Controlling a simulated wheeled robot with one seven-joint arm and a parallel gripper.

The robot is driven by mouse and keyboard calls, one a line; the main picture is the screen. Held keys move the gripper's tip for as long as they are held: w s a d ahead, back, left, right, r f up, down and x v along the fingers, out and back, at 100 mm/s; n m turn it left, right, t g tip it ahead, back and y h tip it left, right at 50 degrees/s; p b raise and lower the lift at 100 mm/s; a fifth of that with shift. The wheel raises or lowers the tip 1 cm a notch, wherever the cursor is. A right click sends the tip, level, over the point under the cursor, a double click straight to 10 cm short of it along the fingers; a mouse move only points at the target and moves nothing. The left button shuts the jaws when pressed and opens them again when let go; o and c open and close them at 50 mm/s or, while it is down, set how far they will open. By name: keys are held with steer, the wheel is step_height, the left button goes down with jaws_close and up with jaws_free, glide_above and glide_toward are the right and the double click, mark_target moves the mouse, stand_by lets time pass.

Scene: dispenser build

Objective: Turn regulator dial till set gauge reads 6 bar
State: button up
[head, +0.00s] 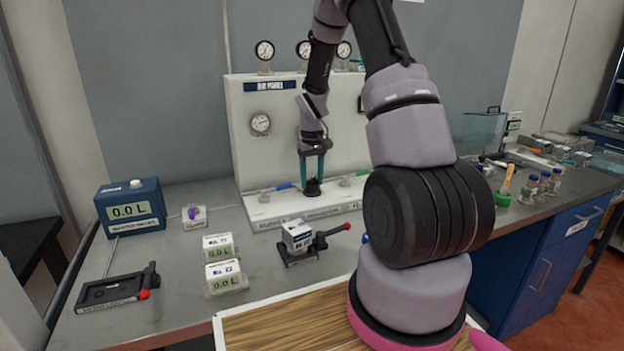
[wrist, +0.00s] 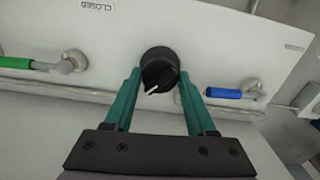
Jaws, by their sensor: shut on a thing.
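The regulator dial (head: 313,188) is a black round knob low on the white panel, and it also shows in the wrist view (wrist: 158,68) with a white mark pointing to the lower left. My gripper (head: 313,172) has its teal fingers on both sides of the dial, shut on it; in the wrist view the fingertips (wrist: 160,82) flank the knob. A round gauge (head: 260,123) is on the panel face to the left, and three gauges (head: 264,50) stand along the panel top. I cannot tell which is the set gauge, and their readings are too small to read.
Valves with a blue lever (wrist: 223,93) and a green lever (wrist: 16,62) flank the dial. A blue box with a display (head: 131,209), small displays (head: 224,277) and a clamp with a red-tipped handle (head: 300,242) stand on the grey bench. My arm hides the panel's right part.

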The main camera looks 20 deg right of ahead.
mark_target(312, 178)
steer(key=m, duration=0.5)
stand_by(0.5)
steer(key=o, duration=1.4)
steer(key=shift+c, duration=0.2)
step_height(312, 178, up, 9)
steer(key=shift+r, duration=0.9)
